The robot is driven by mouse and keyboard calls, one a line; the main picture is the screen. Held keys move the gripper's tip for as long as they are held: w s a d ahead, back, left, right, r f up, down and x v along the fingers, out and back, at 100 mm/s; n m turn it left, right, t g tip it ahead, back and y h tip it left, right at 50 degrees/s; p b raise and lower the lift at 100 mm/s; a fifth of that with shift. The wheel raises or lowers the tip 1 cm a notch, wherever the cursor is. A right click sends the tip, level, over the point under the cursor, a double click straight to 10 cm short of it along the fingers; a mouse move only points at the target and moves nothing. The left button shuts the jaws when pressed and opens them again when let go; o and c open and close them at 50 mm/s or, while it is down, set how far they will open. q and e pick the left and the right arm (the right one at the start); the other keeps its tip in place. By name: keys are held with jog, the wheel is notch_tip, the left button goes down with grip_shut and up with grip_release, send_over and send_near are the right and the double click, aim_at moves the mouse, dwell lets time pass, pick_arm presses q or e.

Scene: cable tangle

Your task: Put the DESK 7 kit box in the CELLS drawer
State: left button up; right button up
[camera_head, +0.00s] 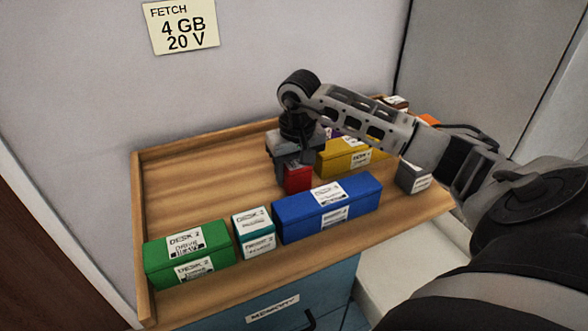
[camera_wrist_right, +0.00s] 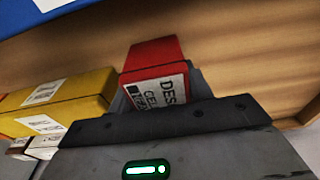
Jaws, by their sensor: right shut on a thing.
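A small red box (camera_head: 298,179) is in the grasp of my right gripper (camera_head: 289,168), which points down over the wooden tray top. In the right wrist view the red box (camera_wrist_right: 152,55) sits between the fingers. Its white label reads "DES…" and "CEL…"; the number is hidden. I cannot tell whether the box touches the tray. My left gripper is not in view. No drawer marked CELLS shows; the one readable drawer front (camera_head: 275,308) is blue and marked MEMORY.
Green (camera_head: 188,251), white-and-teal (camera_head: 254,233) and blue (camera_head: 327,206) boxes line the tray's front. A yellow box (camera_head: 345,158) is just right of the gripper, and a grey box (camera_head: 414,178) farther right. The left rear of the rimmed tray (camera_head: 190,184) is clear. A wall note reads FETCH 4 GB 20 V.

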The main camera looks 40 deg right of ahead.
jog(key=shift+f, duration=0.35)
jog(key=shift+f, duration=0.15)
jog(key=o, duration=1.2)
jog(key=shift+c, duration=0.2)
